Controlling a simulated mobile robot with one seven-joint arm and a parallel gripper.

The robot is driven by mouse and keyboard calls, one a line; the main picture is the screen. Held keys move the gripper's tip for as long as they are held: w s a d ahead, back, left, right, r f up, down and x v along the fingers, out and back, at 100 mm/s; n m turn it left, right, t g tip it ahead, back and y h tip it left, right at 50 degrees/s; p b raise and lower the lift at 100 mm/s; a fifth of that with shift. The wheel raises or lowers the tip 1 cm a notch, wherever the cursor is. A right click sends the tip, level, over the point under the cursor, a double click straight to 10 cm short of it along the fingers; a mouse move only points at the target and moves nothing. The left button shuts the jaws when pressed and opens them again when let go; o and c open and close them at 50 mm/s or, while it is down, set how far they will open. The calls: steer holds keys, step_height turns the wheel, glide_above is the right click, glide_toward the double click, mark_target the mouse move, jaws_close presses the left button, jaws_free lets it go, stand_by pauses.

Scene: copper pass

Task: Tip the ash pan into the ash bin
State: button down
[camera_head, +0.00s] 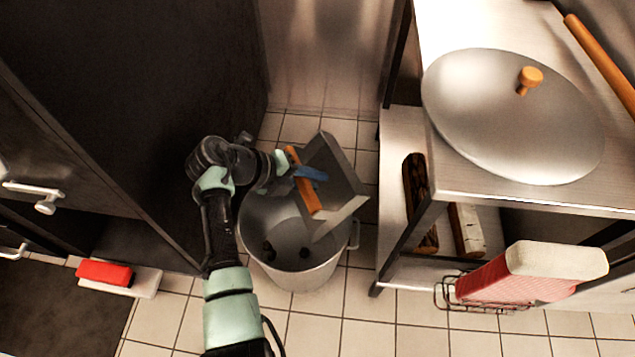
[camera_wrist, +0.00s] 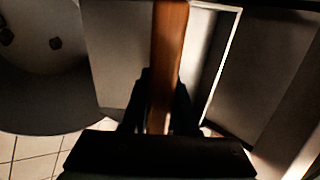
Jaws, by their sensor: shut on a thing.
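The ash pan (camera_head: 335,171) is a grey metal tray with an orange wooden handle (camera_head: 309,194). My gripper (camera_head: 302,177) is shut on the handle, which also shows between the dark fingers in the wrist view (camera_wrist: 160,100). The pan is tilted steeply above the right part of the ash bin (camera_head: 302,279), a round grey metal bucket on the floor.
A steel table (camera_head: 520,194) with a large round lid (camera_head: 510,115) stands at right, logs (camera_head: 467,230) on its lower shelf. A wire basket with a red-and-white block (camera_head: 530,272) hangs there. A dark cabinet (camera_head: 130,80) is at left, a red block (camera_head: 104,272) below. Tiled floor is free in front.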

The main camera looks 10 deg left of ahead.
steer(key=s+a+t+h+b, duration=0.1)
steer(key=b, duration=0.3)
steer(key=s+a+h+b, duration=0.1)
steer(key=a+h+b, duration=0.1)
steer(key=b, duration=0.3)
steer(key=shift+a+t, duration=0.15)
steer(key=shift+t, duration=0.25)
steer(key=shift+r, duration=0.1)
